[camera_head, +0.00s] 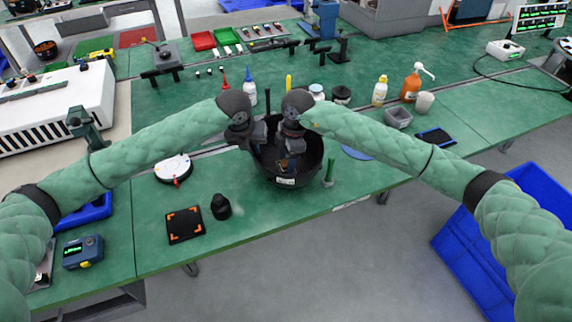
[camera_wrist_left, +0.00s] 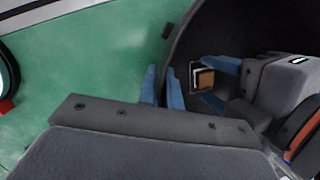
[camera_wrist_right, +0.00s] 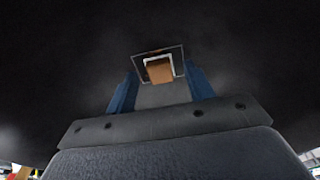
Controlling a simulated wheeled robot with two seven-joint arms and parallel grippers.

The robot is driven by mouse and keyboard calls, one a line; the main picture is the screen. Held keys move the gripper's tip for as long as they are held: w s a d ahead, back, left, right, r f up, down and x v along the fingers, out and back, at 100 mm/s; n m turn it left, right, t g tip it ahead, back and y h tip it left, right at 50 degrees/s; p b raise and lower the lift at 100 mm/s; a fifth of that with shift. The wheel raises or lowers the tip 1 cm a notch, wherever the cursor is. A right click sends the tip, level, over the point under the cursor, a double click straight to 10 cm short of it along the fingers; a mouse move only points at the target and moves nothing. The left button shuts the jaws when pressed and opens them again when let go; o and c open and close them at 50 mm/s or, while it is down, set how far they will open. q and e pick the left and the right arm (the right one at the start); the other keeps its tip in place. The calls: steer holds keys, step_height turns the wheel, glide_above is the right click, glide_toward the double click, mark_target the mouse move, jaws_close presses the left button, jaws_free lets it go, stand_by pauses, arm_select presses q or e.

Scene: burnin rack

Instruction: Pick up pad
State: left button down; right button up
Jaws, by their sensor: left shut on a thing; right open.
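A small square piece with a brown block in a pale frame, which looks like the pad (camera_wrist_right: 158,70), lies inside a black round bowl (camera_head: 284,181). It also shows in the left wrist view (camera_wrist_left: 204,78). My right gripper (camera_wrist_right: 157,92) reaches down into the bowl; its blue fingers are open, one on each side of the pad's near edge. I cannot tell whether they touch it. My left gripper (camera_wrist_left: 161,88) is shut on the bowl's rim, one finger outside and one inside. In the head view both grippers partly hide the bowl's inside.
A black mat with orange corners (camera_head: 185,226) and a black knob-like object (camera_head: 221,207) lie front left of the bowl. A green upright piece (camera_head: 329,174) stands close at its right. Bottles (camera_head: 380,91) stand behind. A blue crate (camera_head: 490,255) is at the lower right.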

arm_select(q)
steer(key=shift+f, duration=0.1)
arm_select(e)
steer(key=c, duration=1)
steer(key=shift+c, duration=0.2)
step_height(320, 180, up, 10)
arm_select(q)
steer(key=c, duration=1.5)
jaws_free()
arm_select(e)
steer(key=shift+f, duration=0.1)
